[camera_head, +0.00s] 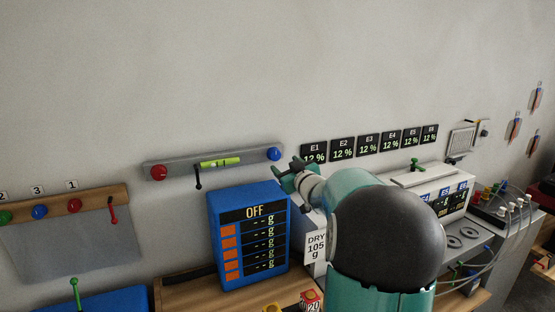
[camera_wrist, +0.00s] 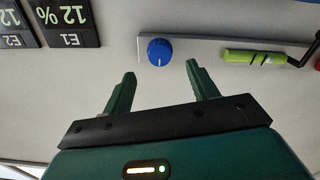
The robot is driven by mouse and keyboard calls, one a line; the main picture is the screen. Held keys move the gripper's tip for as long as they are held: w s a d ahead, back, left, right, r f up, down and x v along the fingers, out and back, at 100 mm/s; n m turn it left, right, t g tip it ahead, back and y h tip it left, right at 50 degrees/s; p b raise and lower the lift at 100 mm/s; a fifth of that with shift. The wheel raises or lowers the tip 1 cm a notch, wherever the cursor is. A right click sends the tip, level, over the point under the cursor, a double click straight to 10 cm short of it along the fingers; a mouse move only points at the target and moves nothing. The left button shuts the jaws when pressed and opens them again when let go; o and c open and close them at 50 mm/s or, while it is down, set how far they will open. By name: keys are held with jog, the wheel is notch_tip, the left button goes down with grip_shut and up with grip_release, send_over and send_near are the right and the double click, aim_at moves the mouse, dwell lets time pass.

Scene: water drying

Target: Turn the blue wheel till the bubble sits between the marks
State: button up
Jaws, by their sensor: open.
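The blue wheel (camera_head: 274,154) is a small round knob at the right end of a grey wall bar (camera_head: 258,154). The wheel also shows in the wrist view (camera_wrist: 160,52), with a white pointer line on its face. The yellow-green bubble vial (camera_head: 220,162) sits mid-bar; its bubble and marks are too small to judge. In the wrist view the vial (camera_wrist: 255,57) is at the right. My gripper (camera_head: 291,171) is just right of and below the wheel. In the wrist view my gripper (camera_wrist: 160,80) is open and empty, its two fingers pointing towards the wheel, not around it.
A red wheel (camera_head: 158,173) is at the bar's left end, with a black lever (camera_head: 198,180) beside the vial. A blue display box (camera_head: 248,235) reading OFF stands below. E-labelled panels (camera_head: 314,152) hang on the wall to the right. The wall above is clear.

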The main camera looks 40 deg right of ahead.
aim_at(276, 157)
jog(key=x, duration=0.7)
jog(key=shift+w+d+f, duration=0.1)
jog(key=shift+w+d, duration=0.05)
jog(key=c, duration=1)
